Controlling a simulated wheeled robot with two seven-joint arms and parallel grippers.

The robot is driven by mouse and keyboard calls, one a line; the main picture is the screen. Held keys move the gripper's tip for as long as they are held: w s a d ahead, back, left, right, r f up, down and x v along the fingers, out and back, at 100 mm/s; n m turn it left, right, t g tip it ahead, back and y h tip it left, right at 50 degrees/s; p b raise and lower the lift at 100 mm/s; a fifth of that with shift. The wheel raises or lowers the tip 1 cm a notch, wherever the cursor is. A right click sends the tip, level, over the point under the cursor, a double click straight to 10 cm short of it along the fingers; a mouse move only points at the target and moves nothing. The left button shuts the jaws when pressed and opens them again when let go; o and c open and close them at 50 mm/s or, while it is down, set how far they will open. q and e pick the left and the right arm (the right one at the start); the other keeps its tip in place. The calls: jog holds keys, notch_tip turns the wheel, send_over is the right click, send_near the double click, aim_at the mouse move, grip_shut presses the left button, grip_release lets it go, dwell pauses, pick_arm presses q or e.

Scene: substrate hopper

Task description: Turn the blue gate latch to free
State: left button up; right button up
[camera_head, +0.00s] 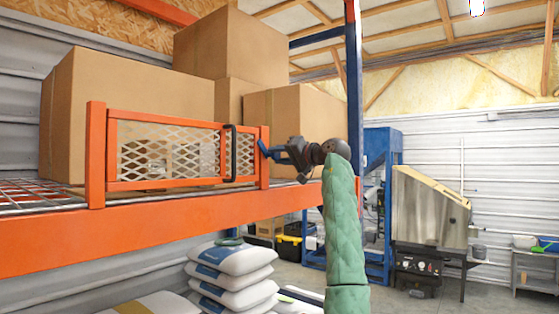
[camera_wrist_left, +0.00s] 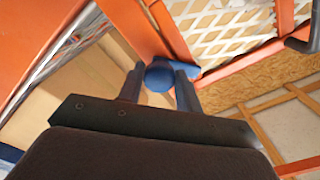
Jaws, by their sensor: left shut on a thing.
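The blue gate latch (camera_head: 264,149) is on the orange post at the right end of the mesh gate (camera_head: 165,183). In the left wrist view the latch (camera_wrist_left: 158,73) shows as a round blue knob with a blue bar reaching right. My left gripper (camera_head: 280,152) comes to the latch from the right and is shut on it, with one finger on each side of the knob. The fingers hide part of the latch in the head view. The gate stands upright across the shelf front and looks closed. My right gripper is in neither view.
A black handle (camera_head: 231,154) stands out from the gate just left of the latch. Cardboard boxes (camera_head: 130,105) fill the shelf behind. The orange shelf beam (camera_head: 150,235) runs below, with stacked white bags (camera_head: 232,272) under it. A blue machine (camera_head: 382,143) stands farther back.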

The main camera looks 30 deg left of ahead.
pick_arm(q)
jog(key=m, duration=0.3)
jog(key=shift+r+m+b, duration=0.1)
jog(key=shift+m+b, duration=0.25)
jog(key=shift+m, duration=1.85)
jog(key=shift+m+b, duration=0.3)
jog(key=shift+m, duration=0.3)
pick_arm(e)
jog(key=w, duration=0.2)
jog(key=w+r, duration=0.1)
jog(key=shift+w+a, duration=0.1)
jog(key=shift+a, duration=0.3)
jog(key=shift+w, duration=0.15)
pick_arm(q)
jog(key=o, duration=0.8)
jog(key=shift+o, duration=0.7)
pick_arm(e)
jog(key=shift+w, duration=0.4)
